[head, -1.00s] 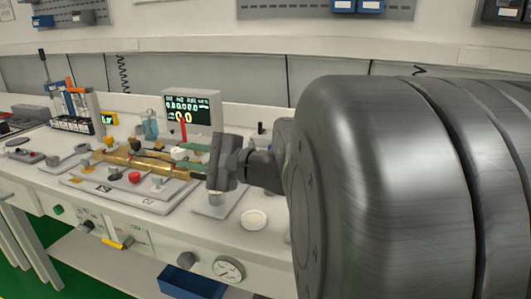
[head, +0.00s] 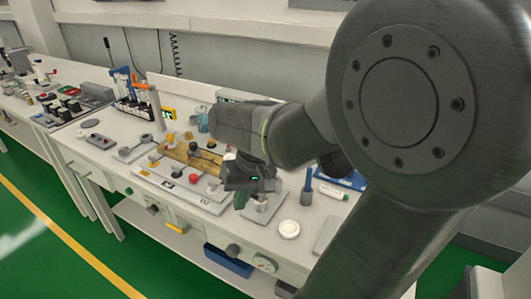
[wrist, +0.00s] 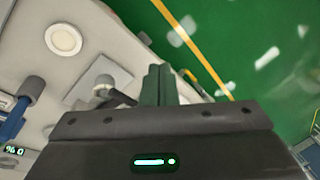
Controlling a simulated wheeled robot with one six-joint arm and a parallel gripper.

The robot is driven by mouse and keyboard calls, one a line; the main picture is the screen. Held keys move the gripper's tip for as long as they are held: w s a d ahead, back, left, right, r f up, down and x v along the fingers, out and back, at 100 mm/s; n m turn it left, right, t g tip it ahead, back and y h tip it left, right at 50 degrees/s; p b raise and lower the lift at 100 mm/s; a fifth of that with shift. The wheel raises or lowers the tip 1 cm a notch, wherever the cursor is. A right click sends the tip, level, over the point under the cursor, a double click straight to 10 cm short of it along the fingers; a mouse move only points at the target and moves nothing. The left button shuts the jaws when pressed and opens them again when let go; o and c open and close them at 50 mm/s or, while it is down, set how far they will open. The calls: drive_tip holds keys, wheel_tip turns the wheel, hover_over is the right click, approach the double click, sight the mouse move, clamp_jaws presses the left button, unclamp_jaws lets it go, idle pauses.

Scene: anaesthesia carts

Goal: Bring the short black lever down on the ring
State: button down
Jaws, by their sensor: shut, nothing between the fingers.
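A grey square plate (wrist: 105,72) carries a pale round fitting (wrist: 104,88), which looks like the ring. A short black lever (wrist: 122,97) reaches from beside the fitting towards my fingers, partly hidden behind my gripper's body. I cannot tell how far it is raised. My gripper (wrist: 160,84) is shut and empty, its green fingers just right of the lever in the wrist view; contact is unclear. In the head view my gripper (head: 240,201) is above the bench front, beside the plate (head: 266,208); there the lever cannot be made out.
A white round dish (head: 289,229) lies right of the plate. A blue post (head: 307,184) with a grey base stands behind it. A board with yellow bars and a red knob (head: 193,178) lies to the left. Green floor is open beyond the bench's front edge.

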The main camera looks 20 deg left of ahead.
wheel_tip(320, 180, up, 10)
drive_tip(key=w+a+r+n+t+h+p, duration=0.1)
drive_tip(key=w+a+n+t+h+p, duration=0.2)
drive_tip(key=n+t+p, duration=0.3)
drive_tip(key=w+f+n+g+p, duration=0.1)
drive_tip(key=w+f+p, duration=0.1)
drive_tip(key=f, duration=1.2)
drive_tip(key=shift+w+d, duration=0.4)
drive_tip(key=shift+w, duration=0.5)
drive_tip(key=f+b, duration=0.1)
drive_tip(key=b, duration=0.3)
drive_tip(key=s+f+t+b, duration=0.1)
drive_tip(key=f+b, duration=0.1)
drive_tip(key=b, duration=0.3)
drive_tip(key=s+f+t+b, duration=0.1)
drive_tip(key=f+b, duration=0.1)
drive_tip(key=b, duration=0.2)
drive_tip(key=shift+f+b, duration=0.15)
drive_tip(key=shift+b, duration=0.25)
